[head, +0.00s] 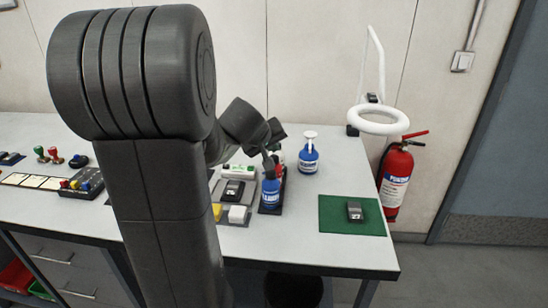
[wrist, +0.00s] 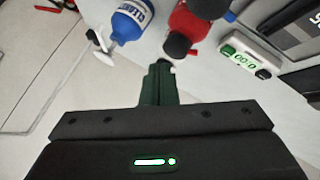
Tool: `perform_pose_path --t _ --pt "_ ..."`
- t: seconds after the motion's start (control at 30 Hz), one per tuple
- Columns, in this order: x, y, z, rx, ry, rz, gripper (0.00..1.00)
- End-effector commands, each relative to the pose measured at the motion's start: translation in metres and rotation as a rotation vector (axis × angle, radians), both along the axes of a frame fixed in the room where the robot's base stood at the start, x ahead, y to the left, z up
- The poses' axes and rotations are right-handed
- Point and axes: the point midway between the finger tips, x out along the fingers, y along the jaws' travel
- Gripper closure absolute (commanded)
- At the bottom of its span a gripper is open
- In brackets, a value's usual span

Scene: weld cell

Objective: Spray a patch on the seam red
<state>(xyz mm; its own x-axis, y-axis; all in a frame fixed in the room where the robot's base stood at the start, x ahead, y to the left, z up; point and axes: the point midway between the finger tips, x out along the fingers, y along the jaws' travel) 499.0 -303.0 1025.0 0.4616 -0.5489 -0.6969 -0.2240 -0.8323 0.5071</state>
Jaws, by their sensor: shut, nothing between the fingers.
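My gripper (wrist: 161,68) is shut and empty, its fingers together in the wrist view. In the head view my gripper (head: 268,165) is over the dark tray, close to the bottles. A red can (wrist: 190,22) with a dark cap is just beyond the fingertips in the wrist view; I cannot tell if they touch. A blue bottle (head: 270,192) stands on the tray in the head view. A blue bottle with a white spray head (head: 309,157) stands to its right, and shows in the wrist view (wrist: 128,22). I cannot make out the seam.
A green mat (head: 335,228) with a small dark device (head: 354,211) lies at right. A white timer (wrist: 243,52) is beside the red can. A white block (head: 238,214) stands left of the tray. A white ring lamp (head: 378,112) overhangs the table's right side.

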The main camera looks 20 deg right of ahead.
Motion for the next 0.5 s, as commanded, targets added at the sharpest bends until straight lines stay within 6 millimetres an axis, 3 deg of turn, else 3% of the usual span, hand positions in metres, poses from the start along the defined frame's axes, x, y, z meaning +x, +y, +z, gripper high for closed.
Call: perform_pose_path --t 0.5 --pt "0.0 0.0001 -0.0069 0.0 0.0 0.0 1.0"
